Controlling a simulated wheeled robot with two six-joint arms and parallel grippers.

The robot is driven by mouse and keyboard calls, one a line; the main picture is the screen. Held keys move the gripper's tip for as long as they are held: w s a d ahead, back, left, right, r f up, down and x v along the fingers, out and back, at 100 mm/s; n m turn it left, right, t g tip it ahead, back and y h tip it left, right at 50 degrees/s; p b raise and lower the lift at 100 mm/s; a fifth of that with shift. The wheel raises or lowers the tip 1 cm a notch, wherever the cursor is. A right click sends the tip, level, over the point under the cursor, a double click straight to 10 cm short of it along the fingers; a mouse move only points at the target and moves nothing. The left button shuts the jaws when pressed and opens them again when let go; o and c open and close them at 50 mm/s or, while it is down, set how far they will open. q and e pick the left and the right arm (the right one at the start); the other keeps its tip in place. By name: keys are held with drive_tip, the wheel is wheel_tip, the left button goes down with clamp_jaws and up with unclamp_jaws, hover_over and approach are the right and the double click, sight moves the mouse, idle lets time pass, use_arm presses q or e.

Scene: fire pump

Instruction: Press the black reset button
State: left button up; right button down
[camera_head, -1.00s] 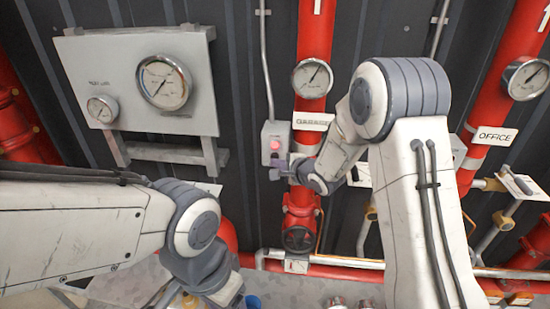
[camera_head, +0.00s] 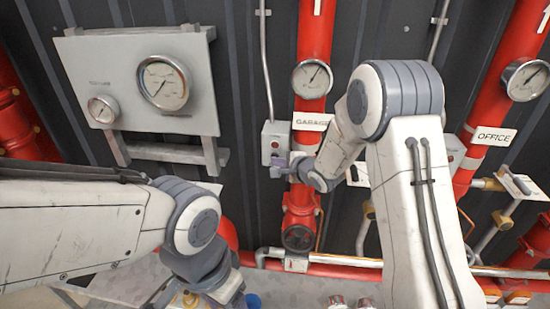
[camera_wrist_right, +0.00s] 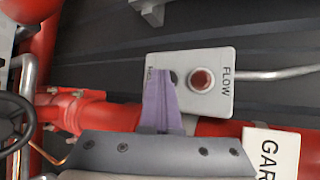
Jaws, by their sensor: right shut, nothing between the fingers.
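The grey control box (camera_head: 275,136) is on the wall left of the GARAGE pipe. In the right wrist view the box (camera_wrist_right: 215,103) bears the word FLOW and a dark red lamp (camera_wrist_right: 202,81). The lamp also shows unlit in the head view (camera_head: 275,144). Beside the lamp, the black button (camera_wrist_right: 174,76) is mostly hidden by the purple fingers of my right gripper (camera_wrist_right: 158,72). This gripper (camera_head: 278,164) is shut and empty, its tips at the button; I cannot tell whether they touch. My left arm comes in from the left, its gripper out of sight.
A red pipe with a gauge (camera_head: 312,78) and the GARAGE sign (camera_head: 312,122) runs right beside the box. A valve wheel (camera_head: 298,238) is below. A grey panel with two gauges (camera_head: 200,75) stands at left.

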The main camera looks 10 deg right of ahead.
drive_tip(key=shift+s, duration=0.1)
idle(0.3)
drive_tip(key=shift+s+a, duration=0.2)
drive_tip(key=shift+s, duration=0.6)
drive_tip(key=shift+s, duration=0.1)
drive_tip(key=s, duration=0.2)
drive_tip(key=s+a+b, duration=0.1)
drive_tip(key=s, duration=0.1)
drive_tip(key=shift+s+a, duration=0.15)
drive_tip(key=shift+s, duration=0.2)
